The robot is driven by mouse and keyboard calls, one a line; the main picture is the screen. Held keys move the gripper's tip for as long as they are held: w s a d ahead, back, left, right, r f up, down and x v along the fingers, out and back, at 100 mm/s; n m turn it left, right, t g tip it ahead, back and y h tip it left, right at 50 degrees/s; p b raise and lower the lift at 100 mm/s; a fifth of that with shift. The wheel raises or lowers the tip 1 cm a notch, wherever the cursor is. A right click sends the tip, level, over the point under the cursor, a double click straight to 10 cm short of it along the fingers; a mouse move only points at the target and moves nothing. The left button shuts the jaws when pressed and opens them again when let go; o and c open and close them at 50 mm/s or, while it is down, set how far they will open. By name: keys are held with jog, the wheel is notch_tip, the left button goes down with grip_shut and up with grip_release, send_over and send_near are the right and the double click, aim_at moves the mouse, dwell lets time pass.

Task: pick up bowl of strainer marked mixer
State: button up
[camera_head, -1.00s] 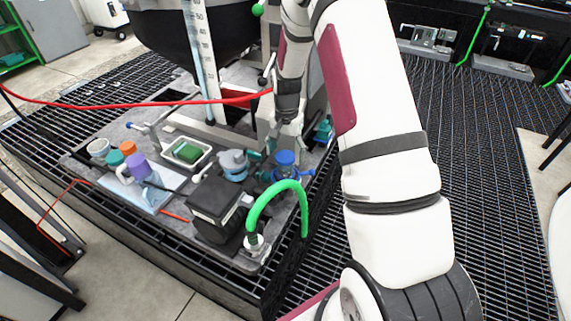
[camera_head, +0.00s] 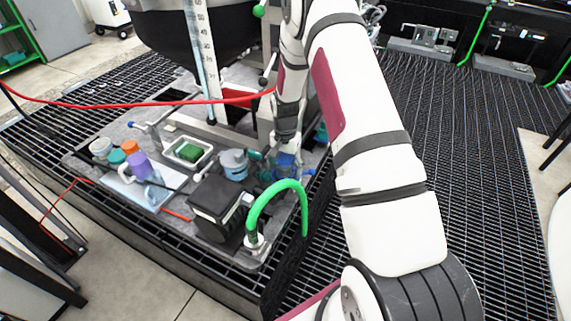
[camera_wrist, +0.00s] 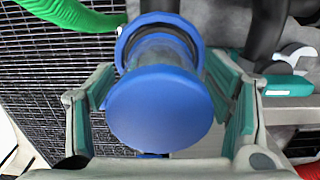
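The blue strainer bowl (camera_wrist: 158,112) fills the middle of the wrist view, its round blue end facing the camera. Behind it are a clear, dark-looking section and a blue ring (camera_wrist: 128,45). I see no readable "mixer" marking. In the head view the blue strainer (camera_head: 287,164) is at the right end of the grey board, partly hidden by my gripper. My gripper (camera_wrist: 165,105) has its teal-padded fingers on either side of the bowl. A small gap shows on the right; contact on the left is unclear. The fingers look open around the bowl.
A green hose (camera_head: 278,189) arches close to the strainer, beside a black box (camera_head: 216,205). A grey-blue fitting (camera_head: 234,163) and a white tray (camera_head: 174,151) with a green block stand to the left. A wrench (camera_wrist: 297,56) lies near the right finger.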

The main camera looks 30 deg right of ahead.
aim_at(286, 156)
jog(key=c, duration=1.1)
jog(key=shift+o, duration=0.2)
jog(key=shift+r, duration=0.15)
jog(key=shift+r, duration=0.25)
notch_tip(286, 156, up, 3)
jog(key=shift+s+b, duration=0.15)
jog(key=shift+b, duration=0.15)
jog(key=s+a+r, duration=0.1)
jog(key=s+a, duration=0.2)
jog(key=s, duration=1.2)
jog(key=shift+s, duration=0.2)
jog(key=shift+a+r, duration=0.1)
jog(key=shift+r, duration=0.1)
